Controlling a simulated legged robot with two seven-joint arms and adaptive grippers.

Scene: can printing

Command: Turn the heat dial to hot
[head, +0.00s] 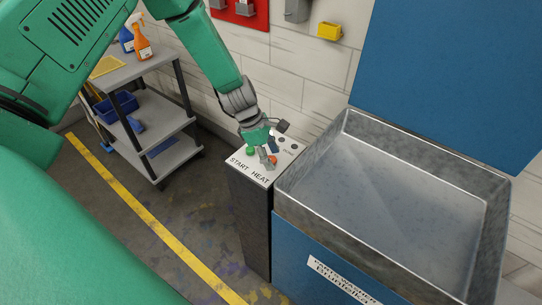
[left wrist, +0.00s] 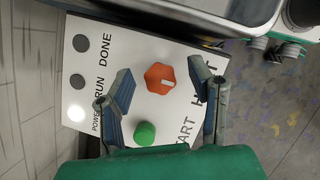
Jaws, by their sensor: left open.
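The heat dial is an orange-red hexagonal knob (head: 273,159) on a white control panel (head: 258,173). My left gripper (head: 266,150) is over the panel. In the left wrist view my left gripper (left wrist: 163,88) is open, with one finger on each side of the dial; I cannot tell whether they touch it. The green start button (left wrist: 144,133) lies between the fingers, nearer the palm. My right gripper is not in view.
A metal basin (head: 390,195) with a raised blue lid (head: 450,75) stands right of the panel post. A shelf cart (head: 135,75) with bottles stands at the left. A brick wall is behind. The floor with its yellow line is clear.

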